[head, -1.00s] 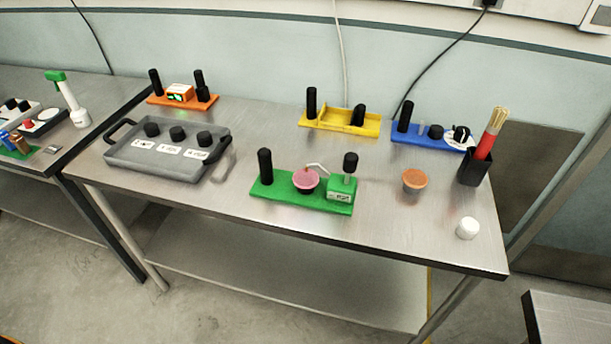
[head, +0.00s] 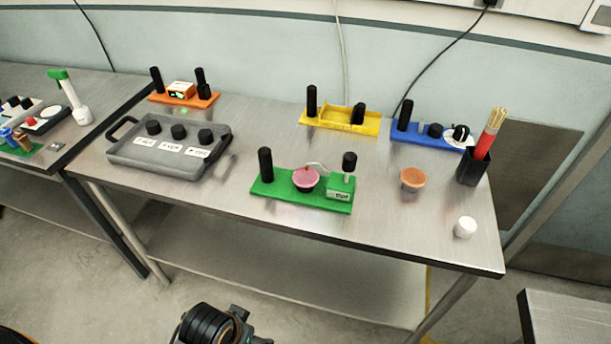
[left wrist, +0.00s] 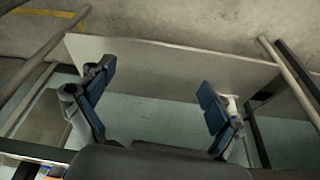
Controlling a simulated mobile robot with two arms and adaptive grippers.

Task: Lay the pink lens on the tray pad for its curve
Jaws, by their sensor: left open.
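The pink lens (head: 305,178) sits on a small dark holder on the green module (head: 275,190), at the middle front of the bench. The grey tray (head: 150,160) stands to its left, with three black round pads (head: 179,132) in a row. Each pad has a white label in front, and the print is too small to read. My left gripper (left wrist: 158,92) is open and empty in the left wrist view, with the bench's lower shelf and floor beyond it. Part of my arm shows at the bottom of the head view, well short of the bench. My right gripper is not in view.
An orange module (head: 195,100), a yellow module (head: 340,122) and a blue module (head: 415,140) stand along the back. An orange-topped cup (head: 412,179), a white cap (head: 465,227) and a black holder (head: 473,168) are at the right. The bench between tray and green module is clear.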

